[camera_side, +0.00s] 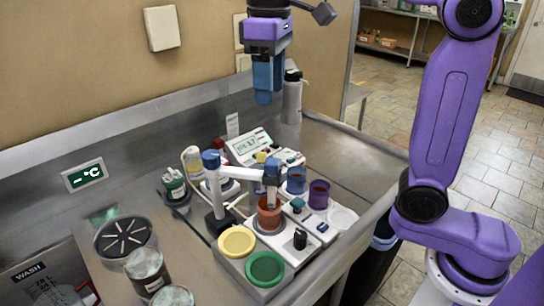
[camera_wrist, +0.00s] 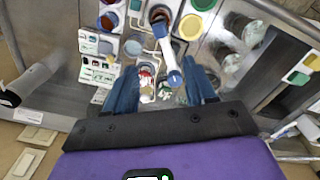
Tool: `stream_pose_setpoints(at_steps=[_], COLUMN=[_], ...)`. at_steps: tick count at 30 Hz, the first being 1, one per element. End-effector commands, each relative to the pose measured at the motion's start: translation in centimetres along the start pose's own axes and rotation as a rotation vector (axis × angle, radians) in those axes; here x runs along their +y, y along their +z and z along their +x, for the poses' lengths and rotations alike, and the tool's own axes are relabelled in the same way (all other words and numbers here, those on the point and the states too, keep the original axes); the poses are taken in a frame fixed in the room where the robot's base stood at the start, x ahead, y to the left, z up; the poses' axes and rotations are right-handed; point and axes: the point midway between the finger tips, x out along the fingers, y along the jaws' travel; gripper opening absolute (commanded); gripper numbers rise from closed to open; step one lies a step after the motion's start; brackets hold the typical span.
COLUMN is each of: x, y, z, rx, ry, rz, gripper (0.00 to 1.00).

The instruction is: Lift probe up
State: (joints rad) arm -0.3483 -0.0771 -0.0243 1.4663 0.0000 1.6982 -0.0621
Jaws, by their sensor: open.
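The probe (camera_side: 271,190) hangs from the blue end of a white jointed arm (camera_side: 240,169) on a dark stand. Its lower end is down in a terracotta cup (camera_side: 268,214), so its tip is hidden. In the wrist view the white arm (camera_wrist: 167,52) runs between a blue end over the cup (camera_wrist: 158,13) and a blue joint (camera_wrist: 175,80). My gripper (camera_side: 268,92) points down, high above the back of the bench, clear of the probe and its arm. Its blue fingers also show in the wrist view (camera_wrist: 161,72), apart with nothing held between them.
Blue (camera_side: 296,181) and purple (camera_side: 319,194) cups stand right of the probe. Yellow (camera_side: 237,242) and green (camera_side: 265,268) lids lie in front. A meter (camera_side: 249,146) stands behind; jars (camera_side: 146,270) stand front left. A grey bottle (camera_side: 292,98) stands close right of my gripper.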

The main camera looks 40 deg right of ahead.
Motion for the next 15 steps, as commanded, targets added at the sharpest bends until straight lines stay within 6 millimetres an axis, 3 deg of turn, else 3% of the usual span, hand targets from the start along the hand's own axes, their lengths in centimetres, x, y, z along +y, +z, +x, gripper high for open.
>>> stream_pose_setpoints(at_steps=[3,6,15], x=[0.0,0.0,0.0], y=[0.2,0.3,0.4], z=[-1.6,-1.9,1.0], rx=[0.001,-0.002,-0.005], ry=[0.0,0.0,-0.001], rz=[-0.096,-0.129,-0.13], gripper=[0.55,0.55,0.55])
